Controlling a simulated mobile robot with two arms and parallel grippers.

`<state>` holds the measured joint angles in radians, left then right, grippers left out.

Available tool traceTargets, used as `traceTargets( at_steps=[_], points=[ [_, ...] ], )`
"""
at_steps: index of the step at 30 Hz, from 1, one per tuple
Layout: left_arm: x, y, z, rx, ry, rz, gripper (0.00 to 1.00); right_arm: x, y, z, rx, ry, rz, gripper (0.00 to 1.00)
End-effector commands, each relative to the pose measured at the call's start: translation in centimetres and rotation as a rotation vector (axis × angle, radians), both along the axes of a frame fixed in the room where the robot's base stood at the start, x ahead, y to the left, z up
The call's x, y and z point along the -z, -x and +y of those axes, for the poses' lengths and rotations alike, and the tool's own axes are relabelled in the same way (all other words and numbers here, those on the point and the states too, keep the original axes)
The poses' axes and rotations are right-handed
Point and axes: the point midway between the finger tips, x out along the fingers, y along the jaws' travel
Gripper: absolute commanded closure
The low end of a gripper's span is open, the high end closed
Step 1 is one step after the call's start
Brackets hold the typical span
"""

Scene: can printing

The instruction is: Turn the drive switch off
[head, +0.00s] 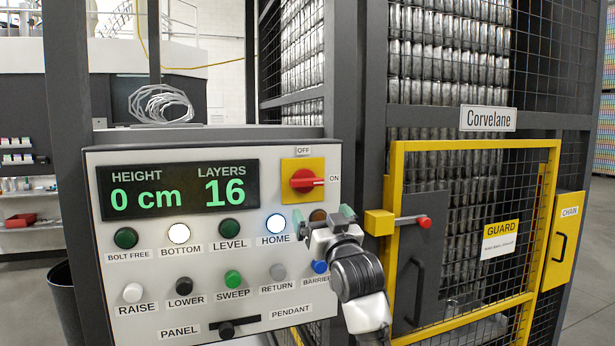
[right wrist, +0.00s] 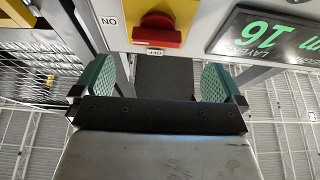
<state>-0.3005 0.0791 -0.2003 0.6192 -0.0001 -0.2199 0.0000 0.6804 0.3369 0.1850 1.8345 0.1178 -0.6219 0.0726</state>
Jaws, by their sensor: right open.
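The drive switch (head: 304,181) is a red rotary knob on a yellow plate at the panel's upper right. Its handle points right, toward the ON label; the OFF label is above it. My right gripper (head: 322,216) is just below the switch, in front of the panel, open and empty. In the right wrist view, which is upside down, the red knob (right wrist: 157,30) shows beyond the gap between the green-padded fingers (right wrist: 157,85), not between them. I cannot tell the exact distance to the panel. My left gripper is not in view.
The control panel (head: 209,265) has several buttons, and a display (head: 178,190) reads 0 cm and 16. My right gripper partly covers the lamp right of HOME. A yellow-framed guard door (head: 470,144) with a red-tipped bolt (head: 424,221) stands close on the right.

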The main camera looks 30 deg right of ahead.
Motion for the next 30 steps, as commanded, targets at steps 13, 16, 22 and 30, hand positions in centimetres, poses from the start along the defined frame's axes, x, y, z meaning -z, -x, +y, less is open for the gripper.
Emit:
traceTargets(
  at_steps=[13,16,22,30],
  points=[
    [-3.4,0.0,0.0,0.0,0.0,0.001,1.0,-4.1,-4.7,-1.5,0.004,-0.001,-0.026,0.0],
    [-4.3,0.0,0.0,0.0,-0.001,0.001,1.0,-4.7,-6.4,-1.9,0.004,-0.001,-0.025,0.0],
    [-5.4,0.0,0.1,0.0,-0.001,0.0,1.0,-5.4,-8.5,-2.4,0.004,0.0,-0.026,0.0],
    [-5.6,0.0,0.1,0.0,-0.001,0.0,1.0,-5.4,-9.3,-2.6,0.004,0.0,-0.027,0.0]
  ],
)
